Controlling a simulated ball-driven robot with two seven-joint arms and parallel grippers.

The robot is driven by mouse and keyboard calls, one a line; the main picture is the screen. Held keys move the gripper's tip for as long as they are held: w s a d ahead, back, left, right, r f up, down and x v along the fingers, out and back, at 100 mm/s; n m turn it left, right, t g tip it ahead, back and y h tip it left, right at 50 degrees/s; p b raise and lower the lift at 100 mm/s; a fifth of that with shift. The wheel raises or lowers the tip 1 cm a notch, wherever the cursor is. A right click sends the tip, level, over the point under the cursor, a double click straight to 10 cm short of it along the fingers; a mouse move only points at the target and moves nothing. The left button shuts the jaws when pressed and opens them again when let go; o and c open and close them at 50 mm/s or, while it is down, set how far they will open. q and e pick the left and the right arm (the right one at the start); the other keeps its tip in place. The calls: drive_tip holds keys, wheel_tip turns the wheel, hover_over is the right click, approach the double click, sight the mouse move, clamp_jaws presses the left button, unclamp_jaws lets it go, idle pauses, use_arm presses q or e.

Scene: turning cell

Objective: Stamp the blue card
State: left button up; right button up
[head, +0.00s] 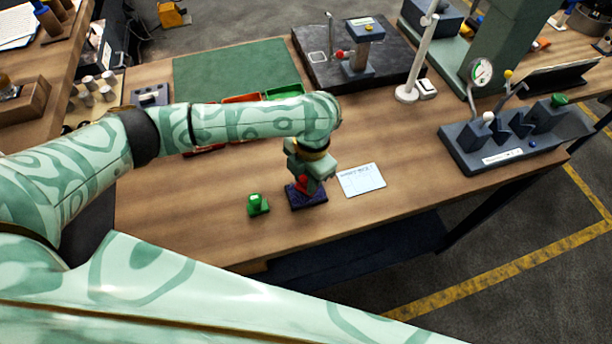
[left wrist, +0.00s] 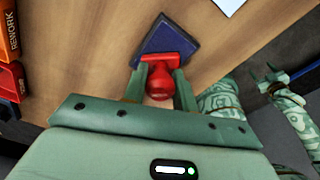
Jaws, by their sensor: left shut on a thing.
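The pale blue card (head: 361,180) lies flat on the wooden bench, right of my left gripper; its edge shows at the top of the left wrist view (left wrist: 229,4). My left gripper (head: 304,180) points down and is shut on a red stamp (left wrist: 160,85). The stamp is over a dark blue ink pad (head: 308,199), which also shows in the left wrist view (left wrist: 167,37). I cannot tell whether the stamp touches the pad. A green stamp (head: 258,205) stands left of the pad. My right gripper (left wrist: 270,80) is small at the right of the left wrist view.
A green mat (head: 228,70) and red, orange and green bins (head: 284,92) lie behind my left arm. A dark plate with a stand (head: 362,55), a white post (head: 415,60) and a grey fixture (head: 500,150) stand further back and right. Bench around the card is clear.

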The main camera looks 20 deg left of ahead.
use_arm(q)
drive_tip(key=shift+f, duration=0.45)
idle(0.3)
drive_tip(key=shift+f, duration=0.1)
idle(1.5)
wheel_tip(320, 180, up, 7)
drive_tip(key=p, duration=0.8)
